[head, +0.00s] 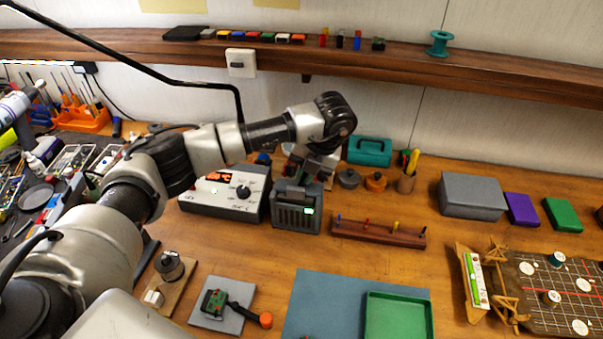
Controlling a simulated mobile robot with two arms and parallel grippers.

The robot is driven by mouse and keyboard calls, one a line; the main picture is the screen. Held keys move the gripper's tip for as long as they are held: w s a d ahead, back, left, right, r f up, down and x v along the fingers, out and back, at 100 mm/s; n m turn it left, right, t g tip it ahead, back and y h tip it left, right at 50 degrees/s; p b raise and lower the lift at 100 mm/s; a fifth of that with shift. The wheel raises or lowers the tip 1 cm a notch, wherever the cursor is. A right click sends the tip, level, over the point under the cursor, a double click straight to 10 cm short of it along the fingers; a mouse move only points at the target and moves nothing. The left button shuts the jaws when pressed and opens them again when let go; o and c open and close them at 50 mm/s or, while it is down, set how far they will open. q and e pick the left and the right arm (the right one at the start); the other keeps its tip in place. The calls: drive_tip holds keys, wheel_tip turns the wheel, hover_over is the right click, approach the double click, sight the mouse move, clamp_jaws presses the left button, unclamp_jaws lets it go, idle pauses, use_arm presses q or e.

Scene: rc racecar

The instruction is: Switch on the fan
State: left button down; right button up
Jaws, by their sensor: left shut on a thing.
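A dark grey box with a slatted front (297,218) stands on the wooden bench, right of the soldering station; it looks like the fan. A small green light (308,211) glows on its front. My left gripper (304,180) points down at the top of this box, its fingers shut against its upper part. The contact point is small and partly hidden by the gripper itself. My right gripper is not in view.
The soldering station (222,196) with a lit orange display is close on the left. A wooden rack (378,233) stands close on the right. A shelf (450,67) runs along the wall.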

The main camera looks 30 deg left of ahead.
use_arm(q)
drive_tip(key=shift+w+d+y, duration=0.1)
drive_tip(key=shift+d+y, duration=0.1)
drive_tip(key=shift+y, duration=0.4)
drive_tip(key=shift+f, duration=0.1)
drive_tip(key=c, duration=1.2)
unclamp_jaws()
drive_tip(key=v, duration=1)
drive_tip(key=shift+d+r+b, duration=0.2)
drive_tip(key=shift+r+b, duration=0.15)
drive_tip(key=shift+b, duration=0.05)
drive_tip(key=shift+w, duration=0.1)
